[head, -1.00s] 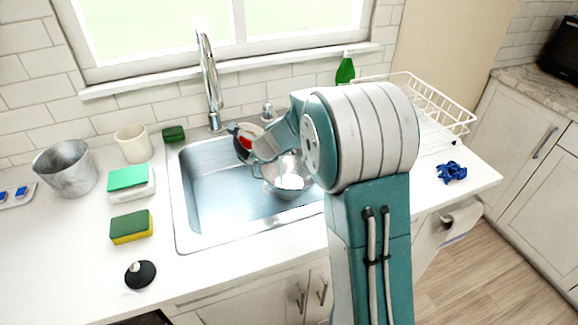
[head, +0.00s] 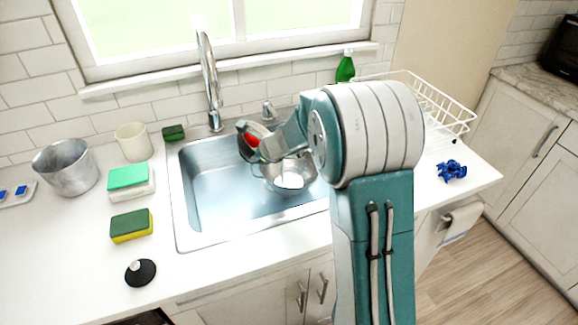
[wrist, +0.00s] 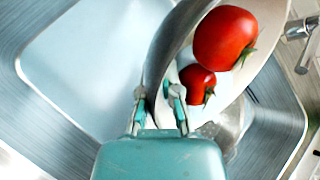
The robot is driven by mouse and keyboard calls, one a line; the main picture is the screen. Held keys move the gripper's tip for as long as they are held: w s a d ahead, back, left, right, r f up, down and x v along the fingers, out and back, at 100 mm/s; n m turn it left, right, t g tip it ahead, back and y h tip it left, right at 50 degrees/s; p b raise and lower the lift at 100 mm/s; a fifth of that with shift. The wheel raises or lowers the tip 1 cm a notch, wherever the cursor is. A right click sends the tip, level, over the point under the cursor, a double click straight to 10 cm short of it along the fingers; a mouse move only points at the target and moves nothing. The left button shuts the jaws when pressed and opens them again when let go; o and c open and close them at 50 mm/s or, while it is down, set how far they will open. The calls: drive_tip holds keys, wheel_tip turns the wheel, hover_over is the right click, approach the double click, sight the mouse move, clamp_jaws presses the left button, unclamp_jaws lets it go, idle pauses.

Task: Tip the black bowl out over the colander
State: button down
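My gripper (wrist: 160,98) is shut on the rim of the black bowl (wrist: 168,45), which lies between its two fingers. In the head view the bowl (head: 244,150) is held tilted over the back of the sink, at the upper left of the colander. Two red tomatoes show in the bowl: a larger one (wrist: 224,37) and a smaller one (wrist: 197,84). The metal colander (head: 268,178) stands in the sink with something white inside it. In the head view my gripper (head: 258,150) is partly blurred against the bowl.
The sink (head: 205,200) has free room at the left. The faucet (head: 210,85) rises close behind the bowl. Sponges (head: 131,225), a metal pot (head: 68,168), a cream cup (head: 133,143) and a black stopper (head: 140,272) stand left. A white dish rack (head: 440,100) is right.

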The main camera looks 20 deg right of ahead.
drive_tip(key=shift+d+y, duration=0.25)
drive_tip(key=shift+y, duration=0.05)
idle(0.4)
drive_tip(key=shift+s+d+r+m+t+y+p, duration=0.1)
drive_tip(key=shift+d+r+m+t+y+p, duration=0.1)
drive_tip(key=shift+r+t+y+p, duration=0.15)
drive_tip(key=shift+s+d+r+m+t+y+p, duration=0.15)
drive_tip(key=shift+r+m+y, duration=0.1)
drive_tip(key=shift+y, duration=0.2)
idle(0.5)
drive_tip(key=shift+d+r+m+t+y, duration=0.25)
drive_tip(key=shift+d+r+t+y, duration=0.05)
drive_tip(key=shift+d+r+y, duration=0.1)
drive_tip(key=shift+s+d+r+y, duration=0.1)
drive_tip(key=shift+d+r+y, duration=0.15)
drive_tip(key=shift+y, duration=0.25)
drive_tip(key=shift+s+d+r+m+t+y, duration=0.15)
drive_tip(key=shift+d+r+m+t+y, duration=0.2)
drive_tip(key=shift+d, duration=0.2)
drive_tip(key=shift+s+d+r+m+t+y, duration=0.15)
drive_tip(key=shift+d+m+t+y, duration=0.15)
drive_tip(key=shift+d+y, duration=0.2)
drive_tip(key=r+b, duration=0.1)
drive_tip(key=b, duration=0.3)
drive_tip(key=shift+r, duration=1)
wheel_tip(320, 180, down, 3)
drive_tip(key=shift+f, duration=0.15)
